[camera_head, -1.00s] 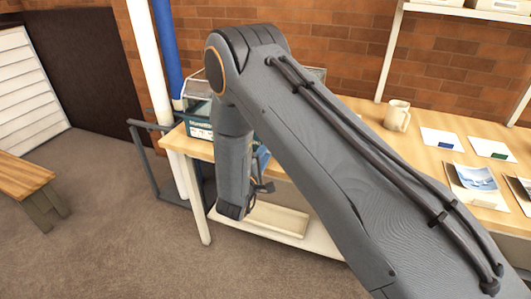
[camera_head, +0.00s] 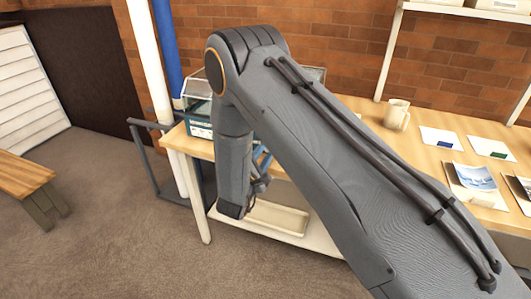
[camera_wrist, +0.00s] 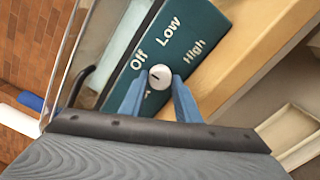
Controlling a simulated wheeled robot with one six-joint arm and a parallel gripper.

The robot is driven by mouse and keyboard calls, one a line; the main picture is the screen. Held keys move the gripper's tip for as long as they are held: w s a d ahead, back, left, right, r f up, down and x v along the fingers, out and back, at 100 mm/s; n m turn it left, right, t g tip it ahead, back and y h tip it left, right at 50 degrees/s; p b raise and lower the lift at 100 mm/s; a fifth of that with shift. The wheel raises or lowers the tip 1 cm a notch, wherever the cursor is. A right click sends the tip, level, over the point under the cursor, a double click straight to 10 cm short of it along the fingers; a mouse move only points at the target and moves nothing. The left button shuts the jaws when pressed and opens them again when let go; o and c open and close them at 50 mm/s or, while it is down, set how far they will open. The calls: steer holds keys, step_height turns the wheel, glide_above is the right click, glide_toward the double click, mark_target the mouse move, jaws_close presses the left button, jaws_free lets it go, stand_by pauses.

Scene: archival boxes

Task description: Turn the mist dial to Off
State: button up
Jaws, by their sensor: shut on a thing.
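The mist dial (camera_wrist: 160,78) is a small round pale knob on a teal panel (camera_wrist: 203,20) in the wrist view. White labels Off, Low and High stand around its upper side, and another label is partly hidden. A small dark mark on the knob lies toward its left, Off side; its exact aim is hard to tell. My gripper (camera_wrist: 158,74) has its two blue fingers on either side of the dial, shut on it. In the head view the teal box with a clear cover (camera_head: 198,110) stands at the table's left end, and my arm hides the dial.
The wooden table (camera_head: 425,150) carries a beige mug (camera_head: 397,115), cards and photos to the right. A shallow tray (camera_head: 278,218) lies on the lower shelf. White and blue pipes (camera_head: 148,70) rise left of the table. A wooden bench (camera_head: 20,176) stands farther left.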

steer(key=o, duration=1)
steer(key=shift+o, duration=0.2)
steer(key=shift+f, duration=0.1)
steer(key=shift+d, duration=0.1)
